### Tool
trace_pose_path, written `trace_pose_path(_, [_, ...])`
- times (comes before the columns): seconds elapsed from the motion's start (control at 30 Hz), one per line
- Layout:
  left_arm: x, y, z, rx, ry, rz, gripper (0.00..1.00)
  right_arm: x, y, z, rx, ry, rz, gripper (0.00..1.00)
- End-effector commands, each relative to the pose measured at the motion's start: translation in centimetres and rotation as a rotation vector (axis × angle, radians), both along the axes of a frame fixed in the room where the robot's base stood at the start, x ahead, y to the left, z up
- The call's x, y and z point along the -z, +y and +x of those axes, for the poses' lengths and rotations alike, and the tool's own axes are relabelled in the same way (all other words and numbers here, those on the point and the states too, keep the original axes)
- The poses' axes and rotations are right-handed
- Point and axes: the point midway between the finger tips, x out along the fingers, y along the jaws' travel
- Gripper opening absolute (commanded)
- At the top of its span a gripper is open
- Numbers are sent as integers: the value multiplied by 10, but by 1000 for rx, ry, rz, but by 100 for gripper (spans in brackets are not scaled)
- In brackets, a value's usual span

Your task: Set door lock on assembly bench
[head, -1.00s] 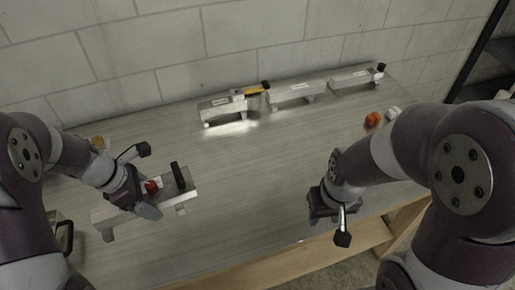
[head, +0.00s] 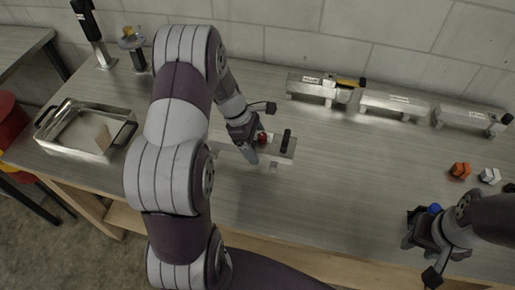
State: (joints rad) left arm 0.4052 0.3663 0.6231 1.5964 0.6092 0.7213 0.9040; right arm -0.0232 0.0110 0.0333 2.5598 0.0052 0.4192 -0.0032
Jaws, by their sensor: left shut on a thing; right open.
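My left gripper (head: 246,147) is shut on a small red part (head: 262,138) at a low metal rail (head: 285,153) near the bench's front left. A black upright peg (head: 286,140) stands on this rail, right of the red part. My fingers and arm hide the rail's left portion. My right gripper (head: 424,238) is open above the front right of the assembly bench (head: 340,190). A small blue thing (head: 434,209) shows beside it; I cannot tell whether they touch. I cannot tell which piece is the door lock.
Three labelled metal rails stand along the wall: the left one (head: 312,88) with a yellow-and-black part (head: 350,82), a middle one (head: 395,103), and a right one (head: 468,117). Orange (head: 460,170) and white (head: 489,176) pieces lie right. A metal tray (head: 70,148) stands left. The bench's middle is clear.

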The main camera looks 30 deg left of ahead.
Motion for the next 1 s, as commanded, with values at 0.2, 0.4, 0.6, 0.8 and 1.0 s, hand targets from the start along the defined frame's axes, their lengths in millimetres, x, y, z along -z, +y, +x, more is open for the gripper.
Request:
trace_pose_path(0.2, [21,3,4,0,2,-1,29,-3,0,0,0,0,0,43])
trace_pose_path(0.4, [43,3,5,-1,-1,0,29,-4,0,0,0,0,0,43])
trace_pose_path(0.6, [44,3,4,-1,-1,0,29,-3,0,0,0,0,0,43])
trace_pose_path(0.8, [46,3,4,-1,0,0,100,-2,0,0,0,0,0,43])
trace_pose_path(1.0, [43,3,4,-1,0,0,100,-5,0,0,0,0,0,43])
